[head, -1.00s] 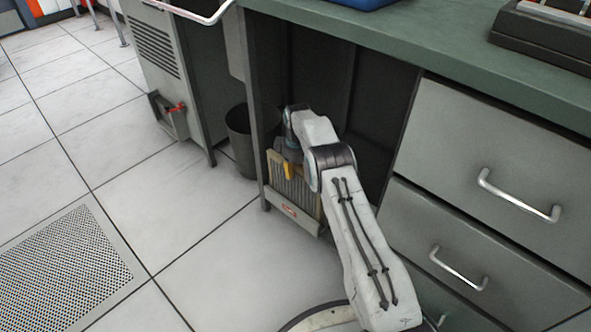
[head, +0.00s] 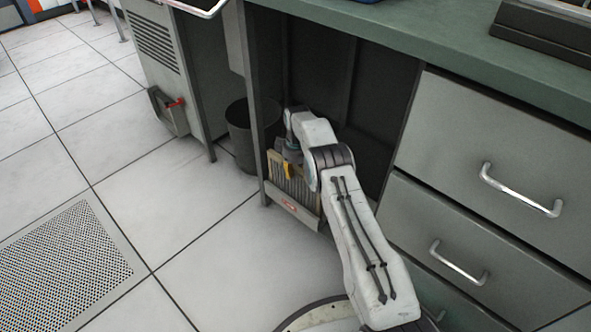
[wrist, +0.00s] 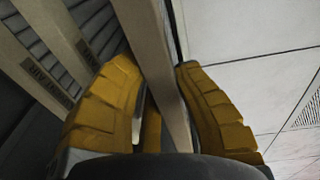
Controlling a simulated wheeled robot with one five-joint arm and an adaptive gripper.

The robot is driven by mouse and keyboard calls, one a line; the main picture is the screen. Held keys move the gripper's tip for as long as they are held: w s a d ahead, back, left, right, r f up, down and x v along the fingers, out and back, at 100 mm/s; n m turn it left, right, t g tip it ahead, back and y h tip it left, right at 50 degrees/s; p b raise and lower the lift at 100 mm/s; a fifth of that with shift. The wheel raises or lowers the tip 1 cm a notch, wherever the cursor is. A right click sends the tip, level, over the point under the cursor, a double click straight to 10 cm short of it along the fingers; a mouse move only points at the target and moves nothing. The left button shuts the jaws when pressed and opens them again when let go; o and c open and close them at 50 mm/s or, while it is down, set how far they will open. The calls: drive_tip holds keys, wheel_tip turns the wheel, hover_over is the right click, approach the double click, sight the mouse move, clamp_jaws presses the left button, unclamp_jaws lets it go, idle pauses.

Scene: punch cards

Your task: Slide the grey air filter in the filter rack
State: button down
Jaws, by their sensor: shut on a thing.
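A pleated grey air filter (head: 298,188) with a beige frame stands upright in the low filter rack (head: 284,203), under the counter at the front of the open bay. The rack has a red label on its front. My gripper (head: 288,171) is at the filter's top edge. In the wrist view, the yellow fingers of my gripper (wrist: 161,118) are on both sides of a long beige frame edge (wrist: 152,55) and shut on it. My arm hides part of the filter and the rack's right end. I cannot tell how deep the filter sits.
Beige frames with pleats and dark labels (wrist: 42,40) lie to the left of the held edge in the wrist view. A dark bin (head: 246,140) stands left of the bay. Drawers (head: 480,190) close off the right. Tiled floor (head: 190,215) is clear in front and to the left.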

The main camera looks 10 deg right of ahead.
drive_tip(key=shift+f, duration=0.15)
drive_tip(key=shift+f, duration=0.85)
drive_tip(key=shift+c, duration=2.1)
unclamp_jaws()
drive_tip(key=shift+r, duration=0.15)
drive_tip(key=shift+r+p, duration=1.5)
drive_tip(key=shift+r, duration=1.35)
